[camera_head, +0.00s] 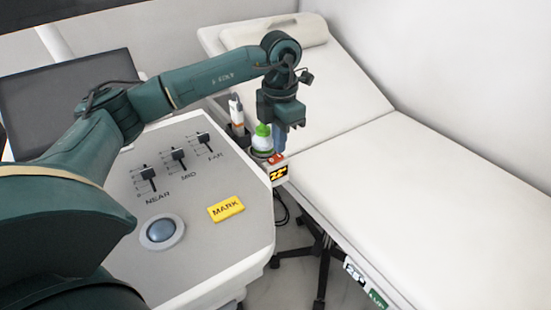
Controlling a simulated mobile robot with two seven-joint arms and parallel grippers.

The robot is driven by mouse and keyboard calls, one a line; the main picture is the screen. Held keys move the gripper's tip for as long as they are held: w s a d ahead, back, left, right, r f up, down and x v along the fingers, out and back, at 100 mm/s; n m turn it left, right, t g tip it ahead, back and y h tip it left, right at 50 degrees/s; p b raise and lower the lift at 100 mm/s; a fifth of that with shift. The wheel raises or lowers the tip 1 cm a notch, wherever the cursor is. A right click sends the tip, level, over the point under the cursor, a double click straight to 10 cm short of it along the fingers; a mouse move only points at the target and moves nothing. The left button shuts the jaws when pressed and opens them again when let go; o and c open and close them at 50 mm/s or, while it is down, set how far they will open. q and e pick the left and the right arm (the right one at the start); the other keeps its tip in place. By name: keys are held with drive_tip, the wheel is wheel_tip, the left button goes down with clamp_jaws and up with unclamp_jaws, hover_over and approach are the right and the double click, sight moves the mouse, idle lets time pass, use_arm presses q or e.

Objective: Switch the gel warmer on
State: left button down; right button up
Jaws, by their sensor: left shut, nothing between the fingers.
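The gel warmer (278,174) is a small unit at the right edge of the console, with a yellow-on-black display that seems to read 22°. A white bottle with a green part (262,140) stands in it. A small red switch (276,159) shows on top, just behind the display. My left gripper (281,149) points down right above the switch, shut and empty, its blue fingertips beside the bottle. I cannot tell whether the fingertips touch the switch. My right gripper is not in view.
The grey console (190,245) has several sliders, a trackball (162,231) and a yellow MARK key (226,209). A probe (237,112) stands in a holder left of the bottle. A white examination couch (430,190) lies to the right, and a dark screen (70,105) is at left.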

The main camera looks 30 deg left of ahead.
use_arm(q)
drive_tip(key=shift+f+b, duration=0.45)
drive_tip(key=shift+f, duration=0.4)
idle(0.3)
drive_tip(key=shift+r+p, duration=2.75)
drive_tip(key=shift+r, duration=0.85)
